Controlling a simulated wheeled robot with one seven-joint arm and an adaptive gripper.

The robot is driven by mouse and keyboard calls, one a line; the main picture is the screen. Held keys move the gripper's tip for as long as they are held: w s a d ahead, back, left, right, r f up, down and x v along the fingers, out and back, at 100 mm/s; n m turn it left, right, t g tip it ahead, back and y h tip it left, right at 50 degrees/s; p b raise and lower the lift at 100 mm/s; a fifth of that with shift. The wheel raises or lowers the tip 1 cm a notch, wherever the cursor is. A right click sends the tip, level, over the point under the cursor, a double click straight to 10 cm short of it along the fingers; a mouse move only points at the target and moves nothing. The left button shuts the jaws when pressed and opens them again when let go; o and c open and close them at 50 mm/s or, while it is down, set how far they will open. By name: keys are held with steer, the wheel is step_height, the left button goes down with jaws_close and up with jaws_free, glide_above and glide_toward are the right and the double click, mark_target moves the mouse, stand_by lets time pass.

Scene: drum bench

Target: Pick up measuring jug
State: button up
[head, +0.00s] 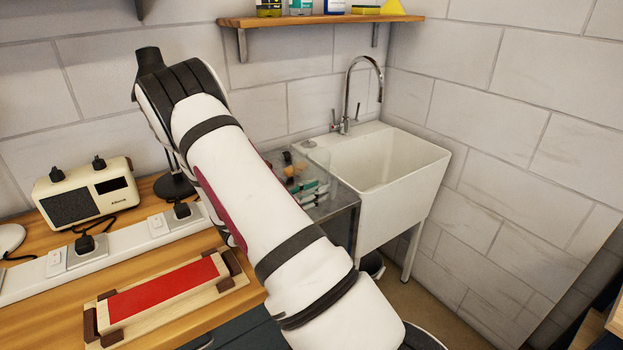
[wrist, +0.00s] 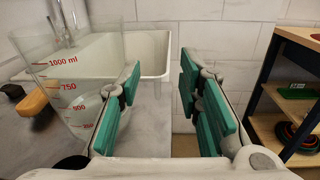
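The measuring jug (wrist: 78,92) is clear, with red marks up to 1000 ml. It stands upright on a grey surface at the left of the wrist view. My gripper (wrist: 160,80) is open, with teal finger pads apart and nothing between them. The jug is to the left of the left finger, outside the gap, and that finger partly overlaps it in the picture. In the head view the teal pads of my gripper (head: 310,190) show over the metal bench by the sink, partly behind my arm. The jug is hard to make out there.
A white sink (head: 385,165) with a chrome tap (head: 345,125) stands beside the bench. A tan and black object (wrist: 36,101) lies left of the jug. A wooden shelf unit (wrist: 278,95) stands at the right of the wrist view. A radio (head: 85,190) sits on the wooden worktop.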

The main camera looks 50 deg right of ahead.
steer(key=shift+s+d+f+p, duration=0.1)
steer(key=shift+s+d+p, duration=0.05)
steer(key=shift+d, duration=1.1)
steer(key=shift+s+d+f+p, duration=0.1)
steer(key=shift+d+p, duration=0.05)
steer(key=shift+d, duration=1.05)
steer(key=shift+s+d+p, duration=0.15)
steer(key=shift+d, duration=1.1)
jaws_close()
